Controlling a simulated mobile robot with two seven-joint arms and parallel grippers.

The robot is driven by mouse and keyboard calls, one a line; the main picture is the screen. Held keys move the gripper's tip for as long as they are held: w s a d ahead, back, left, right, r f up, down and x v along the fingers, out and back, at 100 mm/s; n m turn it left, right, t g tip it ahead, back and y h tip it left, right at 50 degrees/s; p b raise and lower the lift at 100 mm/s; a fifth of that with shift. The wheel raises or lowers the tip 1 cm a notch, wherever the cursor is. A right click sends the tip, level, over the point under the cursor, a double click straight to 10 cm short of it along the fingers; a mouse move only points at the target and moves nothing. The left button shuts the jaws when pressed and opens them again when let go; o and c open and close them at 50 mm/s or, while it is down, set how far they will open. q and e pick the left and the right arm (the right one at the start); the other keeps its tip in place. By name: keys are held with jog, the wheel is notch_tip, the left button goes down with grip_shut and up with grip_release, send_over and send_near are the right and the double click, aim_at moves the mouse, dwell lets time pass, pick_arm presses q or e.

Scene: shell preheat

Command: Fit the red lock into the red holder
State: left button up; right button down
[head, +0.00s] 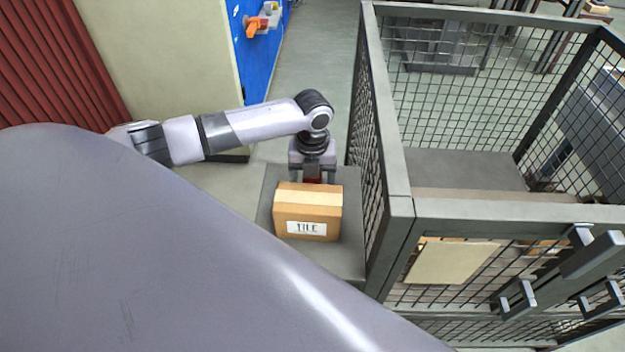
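My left gripper (312,174) points down just behind a cardboard box, at the end of the arm that comes in from the left. Its two fingers are apart, with a small dark red piece (312,172) between them. This may be the red lock, but only its upper part shows and the box hides the rest. I cannot tell whether the fingers press on it. I cannot make out a red holder for certain. My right gripper is not in view.
The cardboard box (307,212), labelled "TILE", stands on a grey surface (345,250). A dark mesh cage (400,215) rises close on the right. A blue board (262,55) with an orange-and-white fitting (258,24) is at the back. Red corrugated panelling (50,60) is at left.

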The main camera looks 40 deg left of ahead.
pick_arm(q)
jog(key=c, duration=1.2)
notch_tip(320, 180, up, 20)
jog(key=p, duration=0.1)
jog(key=shift+r, duration=0.1)
jog(key=s+d+f+n, duration=0.1)
jog(key=s+d+n, duration=0.2)
jog(key=n, duration=1.2)
jog(key=s+d+f+n, duration=0.1)
jog(key=s+d+n, duration=0.2)
jog(key=n, duration=1.1)
jog(key=shift+d+f+n, duration=0.25)
jog(key=shift+d+n, duration=0.15)
jog(key=shift+d, duration=0.8)
